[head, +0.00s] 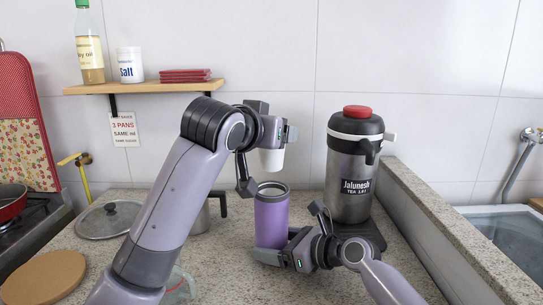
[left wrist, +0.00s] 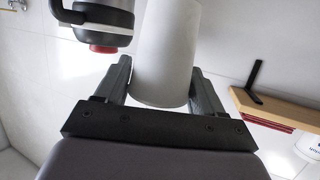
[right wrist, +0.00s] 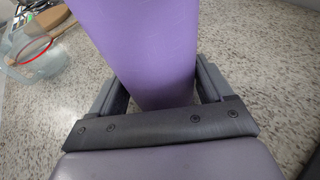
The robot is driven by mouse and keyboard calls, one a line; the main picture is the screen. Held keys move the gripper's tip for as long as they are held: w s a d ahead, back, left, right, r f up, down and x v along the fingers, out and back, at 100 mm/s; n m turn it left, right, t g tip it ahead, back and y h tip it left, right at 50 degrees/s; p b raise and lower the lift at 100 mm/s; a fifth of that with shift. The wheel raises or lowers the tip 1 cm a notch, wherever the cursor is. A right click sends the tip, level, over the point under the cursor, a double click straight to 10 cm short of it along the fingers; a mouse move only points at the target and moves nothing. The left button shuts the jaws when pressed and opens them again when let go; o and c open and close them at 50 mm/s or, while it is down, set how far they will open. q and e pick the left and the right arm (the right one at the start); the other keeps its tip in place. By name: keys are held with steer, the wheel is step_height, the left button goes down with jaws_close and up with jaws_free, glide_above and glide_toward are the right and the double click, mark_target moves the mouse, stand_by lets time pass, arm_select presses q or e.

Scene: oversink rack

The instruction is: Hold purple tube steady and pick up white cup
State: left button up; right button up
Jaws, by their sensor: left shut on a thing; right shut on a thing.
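The purple tube (head: 271,219) stands upright on the counter with its round top open. My right gripper (head: 278,256) is shut on its lower part; the tube also fills the middle of the right wrist view (right wrist: 145,50) between the fingers. The white cup (head: 271,160) is in the air just above the tube's mouth. My left gripper (head: 262,150) is shut on it, and the cup shows between both fingers in the left wrist view (left wrist: 166,55). A small gap seems to part the cup from the tube's rim in the head view.
A steel dispenser with a red top (head: 350,175) stands close behind right. A steel mug (head: 205,212) and a glass lid (head: 108,219) are at left. A wooden shelf (head: 140,87) is on the wall. A sink (head: 510,225) lies beyond the right ledge.

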steer(key=shift+f, duration=0.1)
stand_by(0.3)
steer(key=o, duration=0.7)
